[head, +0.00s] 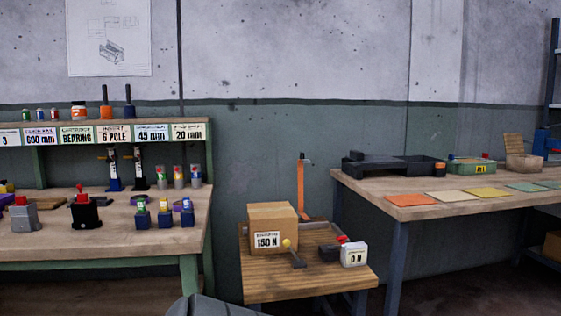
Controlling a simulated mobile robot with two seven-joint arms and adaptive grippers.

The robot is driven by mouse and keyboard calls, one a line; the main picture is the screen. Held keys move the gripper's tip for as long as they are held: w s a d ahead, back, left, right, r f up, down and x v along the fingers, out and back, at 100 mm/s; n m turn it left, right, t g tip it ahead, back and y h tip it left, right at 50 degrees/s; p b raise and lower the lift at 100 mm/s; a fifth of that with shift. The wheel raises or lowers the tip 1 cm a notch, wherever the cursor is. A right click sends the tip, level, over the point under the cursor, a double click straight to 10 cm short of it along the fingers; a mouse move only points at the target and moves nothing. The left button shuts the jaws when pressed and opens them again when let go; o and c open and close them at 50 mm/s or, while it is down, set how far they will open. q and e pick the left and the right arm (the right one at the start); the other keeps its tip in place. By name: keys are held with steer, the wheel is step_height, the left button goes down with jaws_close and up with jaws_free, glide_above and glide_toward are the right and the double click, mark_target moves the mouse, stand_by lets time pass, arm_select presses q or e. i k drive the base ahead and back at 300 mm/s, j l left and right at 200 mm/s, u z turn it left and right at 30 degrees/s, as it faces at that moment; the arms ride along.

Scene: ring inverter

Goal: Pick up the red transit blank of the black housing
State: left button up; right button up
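The black housing (86,214) stands upright on the wooden top of the left workbench (118,236), toward the front. The red transit blank (82,197) sits in the top of this housing, with its upper part showing. How deep it goes in is hidden. A grey housing (24,218) with a red piece (21,201) on top stands to its left. Neither of my grippers can be made out in the head view.
Several blue blocks with coloured tops (164,216) stand right of the black housing, near purple rings. A right bench (440,208) carries coloured mats. Floor shows between the tables.

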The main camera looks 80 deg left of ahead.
mark_target(82, 198)
steer(key=u, duration=1.8)
